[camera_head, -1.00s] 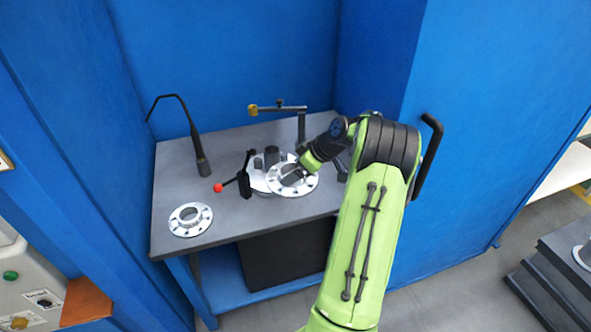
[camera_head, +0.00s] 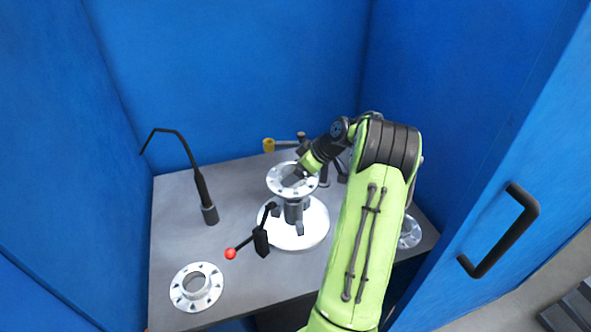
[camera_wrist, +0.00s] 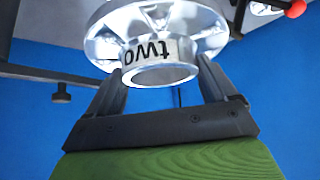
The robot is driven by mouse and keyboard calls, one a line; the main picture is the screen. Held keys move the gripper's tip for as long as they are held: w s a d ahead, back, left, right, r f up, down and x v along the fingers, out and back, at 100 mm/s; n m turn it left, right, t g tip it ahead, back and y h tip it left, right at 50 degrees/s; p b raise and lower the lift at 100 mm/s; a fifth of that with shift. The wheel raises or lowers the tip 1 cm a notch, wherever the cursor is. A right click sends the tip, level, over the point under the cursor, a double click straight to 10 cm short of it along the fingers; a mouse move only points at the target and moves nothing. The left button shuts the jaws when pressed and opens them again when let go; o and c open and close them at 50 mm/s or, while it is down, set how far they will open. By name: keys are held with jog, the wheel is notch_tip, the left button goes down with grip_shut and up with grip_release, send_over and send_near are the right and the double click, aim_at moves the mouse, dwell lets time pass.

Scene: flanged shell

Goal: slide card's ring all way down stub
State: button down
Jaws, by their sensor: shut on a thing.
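My gripper (camera_head: 298,178) is shut on a silver flanged ring (camera_head: 284,187), on its neck. In the wrist view the ring (camera_wrist: 160,50) lies between the two fingers, and its neck reads "two" upside down. In the head view the ring is level or nearly so, above a dark grey clamping fixture (camera_head: 294,210) on a white round plate (camera_head: 300,238). The stub is not clearly visible; the ring and gripper cover the top of the fixture. I cannot tell whether the ring is around the stub. No readable card shows.
A second flanged ring (camera_head: 196,287) lies at the table's front left. Another (camera_head: 409,232) is partly hidden behind my arm. Blue walls enclose the table.

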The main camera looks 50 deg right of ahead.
jog(key=shift+s+f+b, duration=0.15)
jog(key=shift+f+b, duration=2.4)
jog(key=shift+f, duration=0.1)
jog(key=shift+a+f+b, duration=0.1)
jog(key=shift+f+b, duration=2.9)
jog(key=shift+f, duration=0.3)
dwell(0.4)
jog(key=shift+c, duration=0.8)
grip_release()
jog(key=shift+o, duration=0.8)
jog(key=shift+s, duration=0.1)
jog(key=shift+s+f, duration=0.1)
jog(key=shift+f, duration=0.05)
jog(key=p+v, duration=0.4)
jog(key=v, duration=1.2)
